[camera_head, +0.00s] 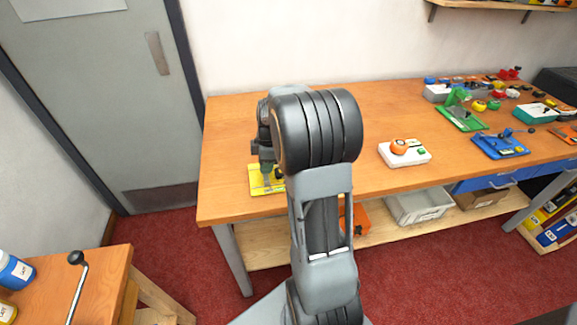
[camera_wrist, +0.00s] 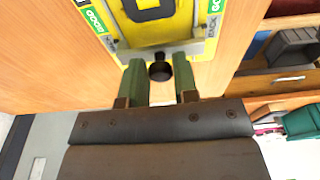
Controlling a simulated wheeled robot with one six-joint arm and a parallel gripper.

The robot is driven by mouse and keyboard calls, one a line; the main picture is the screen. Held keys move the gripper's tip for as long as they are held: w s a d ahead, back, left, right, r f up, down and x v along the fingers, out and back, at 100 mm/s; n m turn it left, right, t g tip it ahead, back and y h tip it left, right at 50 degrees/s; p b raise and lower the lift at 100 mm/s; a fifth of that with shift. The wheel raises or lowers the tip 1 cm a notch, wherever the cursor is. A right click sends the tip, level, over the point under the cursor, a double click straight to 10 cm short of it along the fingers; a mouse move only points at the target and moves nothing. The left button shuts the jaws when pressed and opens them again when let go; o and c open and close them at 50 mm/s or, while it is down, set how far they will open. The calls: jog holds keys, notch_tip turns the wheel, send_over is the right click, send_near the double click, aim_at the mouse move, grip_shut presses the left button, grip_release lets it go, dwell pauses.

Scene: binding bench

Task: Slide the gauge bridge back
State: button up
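A yellow gauge unit (camera_head: 256,181) lies near the left end of the orange wooden bench, partly hidden by my arm. The wrist view shows its yellow body (camera_wrist: 150,36) with a black-outlined window and green label strips along both sides. A black knob (camera_wrist: 160,71) sticks out from its near edge. My gripper (camera_wrist: 160,80) has its two green fingers on either side of this knob, with hardly any gap. I cannot tell whether they press on it. In the head view my gripper (camera_head: 268,172) is over the unit, mostly behind my arm.
To the right on the bench (camera_head: 225,150) stand a white box with an orange knob (camera_head: 404,152), a green fixture (camera_head: 461,115) and a blue fixture (camera_head: 500,144). Several small parts lie at the back right. The bench's front edge is close to the yellow unit.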

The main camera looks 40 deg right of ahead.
jog(key=shift+o, duration=0.4)
notch_tip(320, 180, up, 10)
jog(key=p, duration=0.7)
dwell(0.7)
